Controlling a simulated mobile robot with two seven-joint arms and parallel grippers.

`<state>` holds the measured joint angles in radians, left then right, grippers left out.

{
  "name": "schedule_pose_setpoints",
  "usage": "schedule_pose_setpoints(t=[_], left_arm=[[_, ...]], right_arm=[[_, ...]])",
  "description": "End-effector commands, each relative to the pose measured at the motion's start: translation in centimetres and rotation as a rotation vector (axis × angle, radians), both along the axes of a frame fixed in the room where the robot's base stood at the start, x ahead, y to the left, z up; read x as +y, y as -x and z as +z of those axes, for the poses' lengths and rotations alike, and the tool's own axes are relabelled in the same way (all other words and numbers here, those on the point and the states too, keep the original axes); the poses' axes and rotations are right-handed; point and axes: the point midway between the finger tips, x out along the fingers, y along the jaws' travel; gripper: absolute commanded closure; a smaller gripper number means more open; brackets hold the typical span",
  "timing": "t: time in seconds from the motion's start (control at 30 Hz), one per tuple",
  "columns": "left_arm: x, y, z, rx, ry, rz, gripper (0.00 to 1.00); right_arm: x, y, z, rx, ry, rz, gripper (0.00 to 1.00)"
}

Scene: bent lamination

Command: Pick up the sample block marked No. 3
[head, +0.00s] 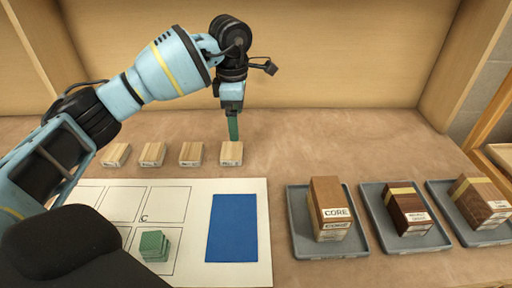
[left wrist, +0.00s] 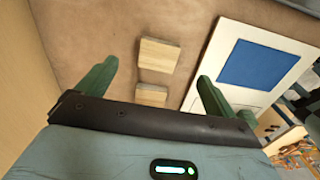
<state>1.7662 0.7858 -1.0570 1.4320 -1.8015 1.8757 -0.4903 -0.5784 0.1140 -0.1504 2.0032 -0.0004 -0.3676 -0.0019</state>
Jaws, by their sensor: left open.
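Several pale wooden sample blocks lie in a row on the brown table, from the far left one (head: 116,155) through the second (head: 152,154) and third (head: 191,154) to the rightmost (head: 231,153). Their front labels are too small to read, so I cannot tell which is No. 3. My left gripper (head: 233,134) points down just behind and above the rightmost block. In the left wrist view its green fingers (left wrist: 157,72) are spread apart and empty. Two blocks show between them, a nearer one (left wrist: 150,95) and a farther one (left wrist: 158,55). My right gripper is not in view.
A white board (head: 262,225) with outlined cells and a blue rectangle (head: 235,228) lies in front of the blocks. A green stack (head: 154,246) sits on it. Three grey trays (head: 302,252) with brown blocks stand at the right. The table behind the trays is clear.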

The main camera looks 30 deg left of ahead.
Motion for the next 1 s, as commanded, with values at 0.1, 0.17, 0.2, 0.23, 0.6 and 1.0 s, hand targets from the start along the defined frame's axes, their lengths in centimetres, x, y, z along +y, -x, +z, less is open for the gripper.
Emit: schedule_pose_setpoints(t=[0.1,0.17,0.2,0.23,0.6,1.0], left_arm=[[0.0,0.0,-2.5,0.02,0.002,0.0,0.07],[0.0,0.0,-2.8,0.023,0.002,0.0,0.07],[0.0,0.0,-2.9,0.023,0.002,0.0,0.07],[0.0,0.0,-2.9,0.023,0.002,0.0,0.07],[0.1,0.0,-4.8,0.023,0.002,0.0,0.07],[0.4,0.0,-7.7,0.025,0.002,0.0,0.07]], right_arm=[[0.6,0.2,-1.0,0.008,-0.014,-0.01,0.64],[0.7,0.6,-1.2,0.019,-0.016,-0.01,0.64],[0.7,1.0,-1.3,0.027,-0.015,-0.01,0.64],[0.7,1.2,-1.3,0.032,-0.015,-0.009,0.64],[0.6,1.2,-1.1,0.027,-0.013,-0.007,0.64],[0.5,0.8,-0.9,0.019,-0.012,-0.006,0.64]])
